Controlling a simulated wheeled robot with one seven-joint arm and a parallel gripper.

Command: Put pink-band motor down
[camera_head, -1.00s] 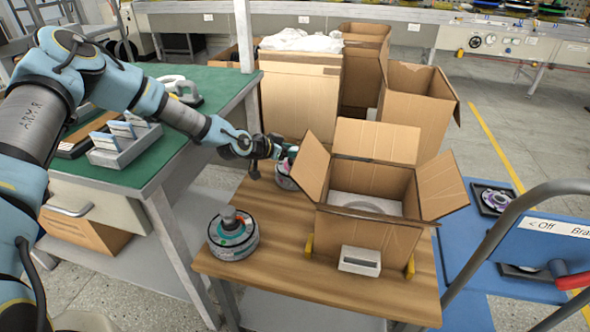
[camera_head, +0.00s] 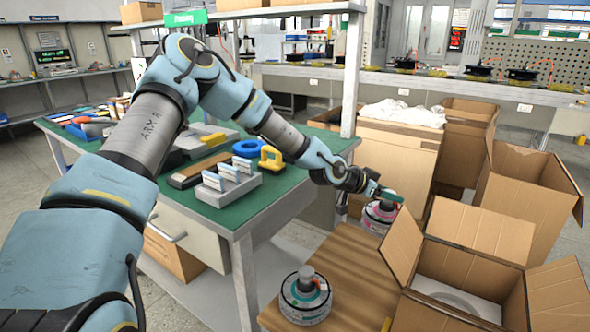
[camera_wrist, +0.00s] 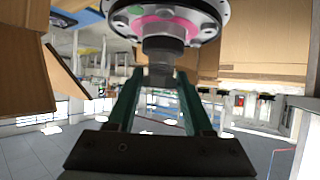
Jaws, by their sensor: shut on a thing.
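The pink-band motor (camera_head: 379,219) is at the far left corner of the wooden table (camera_head: 362,262), left of the open cardboard box. My gripper (camera_head: 383,195) is above it and shut on its grey shaft. In the wrist view the motor (camera_wrist: 165,22) shows at the top, with a pink ring and a pale flange. The gripper fingers (camera_wrist: 160,78) close on its shaft from both sides. I cannot tell whether the motor's underside touches the wood.
A teal-band motor (camera_head: 306,297) stands near the table's front left. The open cardboard box (camera_head: 470,232) has a white round part (camera_head: 458,300) inside. A green workbench (camera_head: 288,182) stands left; more boxes (camera_head: 528,190) stand behind. Wood between the two motors is bare.

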